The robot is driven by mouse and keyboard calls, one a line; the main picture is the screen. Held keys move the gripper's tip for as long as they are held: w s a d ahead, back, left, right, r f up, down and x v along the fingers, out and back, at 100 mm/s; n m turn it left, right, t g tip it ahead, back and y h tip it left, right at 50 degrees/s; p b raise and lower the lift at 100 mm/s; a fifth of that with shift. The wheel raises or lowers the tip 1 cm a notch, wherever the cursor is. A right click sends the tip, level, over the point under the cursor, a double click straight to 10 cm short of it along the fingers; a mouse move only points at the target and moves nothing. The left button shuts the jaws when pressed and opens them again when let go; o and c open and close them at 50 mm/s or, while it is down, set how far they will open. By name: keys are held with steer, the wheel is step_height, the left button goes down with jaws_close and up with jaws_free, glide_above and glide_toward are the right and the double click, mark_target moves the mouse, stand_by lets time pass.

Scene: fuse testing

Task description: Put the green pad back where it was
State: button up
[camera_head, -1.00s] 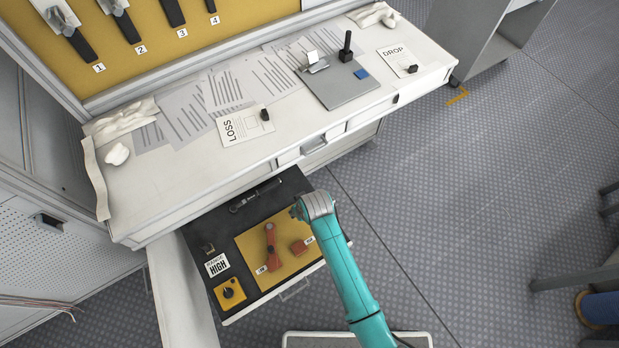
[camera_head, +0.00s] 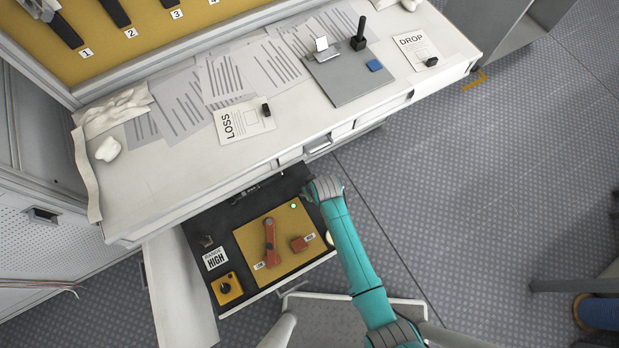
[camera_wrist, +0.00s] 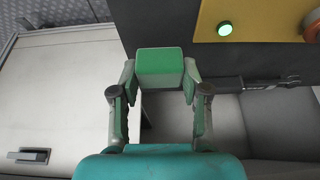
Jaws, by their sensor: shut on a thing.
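The green pad (camera_wrist: 160,66) is a small green block in the wrist view. My gripper (camera_wrist: 160,80) is shut on it, with one finger on each side. In the head view my gripper (camera_head: 309,192) is over the right back edge of the open drawer (camera_head: 197,229), and the pad cannot be made out there. A small round green light (camera_head: 293,205) shows on the yellow panel (camera_head: 282,229) in the drawer. The light also shows in the wrist view (camera_wrist: 225,28), up and right of the pad.

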steer(key=shift+f, duration=1.5)
steer(key=shift+f, duration=0.1)
steer(key=o, duration=1.1)
steer(key=v, duration=1.2)
